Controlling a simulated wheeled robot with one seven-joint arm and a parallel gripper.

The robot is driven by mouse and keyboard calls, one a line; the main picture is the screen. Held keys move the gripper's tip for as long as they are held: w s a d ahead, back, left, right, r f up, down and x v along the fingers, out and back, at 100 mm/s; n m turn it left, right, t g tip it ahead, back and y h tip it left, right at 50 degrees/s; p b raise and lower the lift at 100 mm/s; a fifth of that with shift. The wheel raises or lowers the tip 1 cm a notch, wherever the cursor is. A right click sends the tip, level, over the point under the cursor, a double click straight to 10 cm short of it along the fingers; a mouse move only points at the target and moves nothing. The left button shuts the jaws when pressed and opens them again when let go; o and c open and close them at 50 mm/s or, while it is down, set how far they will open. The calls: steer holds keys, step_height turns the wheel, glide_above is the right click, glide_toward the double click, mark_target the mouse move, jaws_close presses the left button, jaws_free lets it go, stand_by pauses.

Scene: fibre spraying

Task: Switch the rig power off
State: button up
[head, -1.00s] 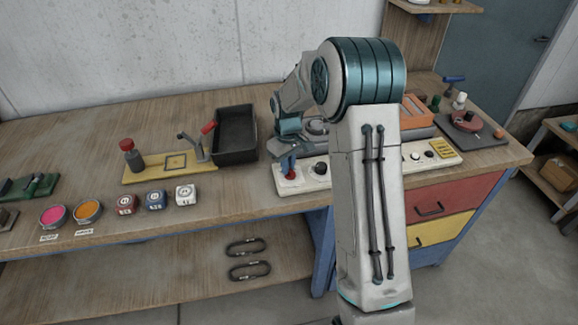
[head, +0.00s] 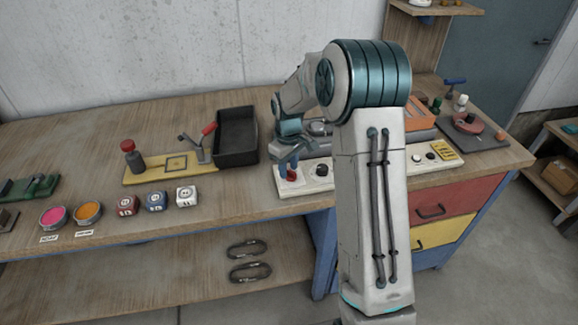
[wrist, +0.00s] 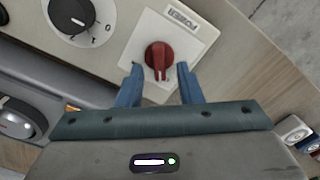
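The rig power switch is a red rotary knob (wrist: 158,55) on a white plate (wrist: 150,30) with a POWER label (wrist: 182,19). In the wrist view its grip bar points down, toward my gripper. My gripper (wrist: 160,84) is open, with one blue finger on each side of the knob's lower end and visible gaps between. Nothing is held. In the head view my gripper (head: 289,170) is over the left end of the pale control panel (head: 323,183), and the red knob (head: 291,175) is partly hidden by it.
A black dial (wrist: 72,14) is beside the power plate. On the bench (head: 80,115) stand a black tray (head: 236,137), a yellow board (head: 150,170) with a red-handled clamp (head: 208,129), and several small pots. My arm hides part of the panel.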

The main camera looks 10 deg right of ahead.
mark_target(288, 170)
step_height(288, 170, up, 14)
steer(key=b, duration=0.1)
stand_by(0.5)
steer(key=shift+f, duration=0.15)
